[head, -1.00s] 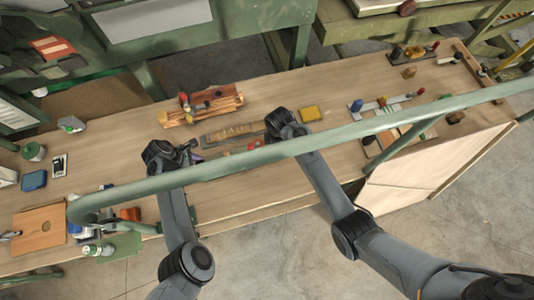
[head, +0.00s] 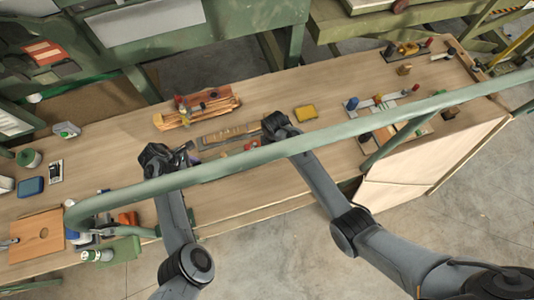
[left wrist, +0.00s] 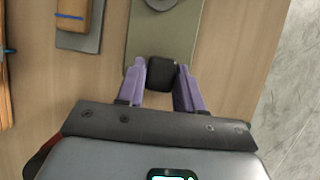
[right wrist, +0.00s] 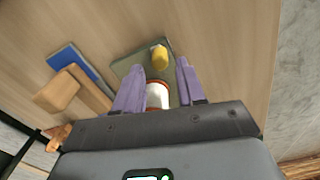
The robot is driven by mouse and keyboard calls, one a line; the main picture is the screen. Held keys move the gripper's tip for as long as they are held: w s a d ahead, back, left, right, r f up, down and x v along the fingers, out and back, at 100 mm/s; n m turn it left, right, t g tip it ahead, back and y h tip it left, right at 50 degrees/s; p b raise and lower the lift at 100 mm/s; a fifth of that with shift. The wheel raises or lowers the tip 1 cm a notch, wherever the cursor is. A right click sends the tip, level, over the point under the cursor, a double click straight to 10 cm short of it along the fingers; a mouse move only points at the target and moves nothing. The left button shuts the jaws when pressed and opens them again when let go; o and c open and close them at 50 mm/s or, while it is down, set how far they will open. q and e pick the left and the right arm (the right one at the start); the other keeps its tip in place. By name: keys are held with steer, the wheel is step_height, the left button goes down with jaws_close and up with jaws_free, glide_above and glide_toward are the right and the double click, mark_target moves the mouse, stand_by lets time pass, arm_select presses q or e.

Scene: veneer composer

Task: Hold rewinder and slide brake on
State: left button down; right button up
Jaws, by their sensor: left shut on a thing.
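The rewinder is a grey-green plate (left wrist: 152,40) with a black block (left wrist: 163,77) at one end. My left gripper (left wrist: 162,78) is shut on that block; a round grey knob shows farther along the plate. In the right wrist view the plate (right wrist: 128,68) carries a yellow piece (right wrist: 160,57) and a white cylinder with a red edge (right wrist: 157,96). My right gripper (right wrist: 160,75) is open, its fingers on either side of the cylinder with a gap on the right. In the head view my left gripper (head: 188,150) and right gripper (head: 270,133) partly hide the rewinder. I cannot tell which part is the brake.
A wooden slatted board (head: 229,134) lies just behind the rewinder, with a larger wooden fixture (head: 198,108) beyond. A yellow block (head: 305,112) lies to the right. A green rail (head: 335,133) crosses the head view above the bench. Bare tabletop (head: 290,88) lies at the back.

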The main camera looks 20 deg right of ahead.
steer(key=shift+f, duration=1.4)
jaws_close()
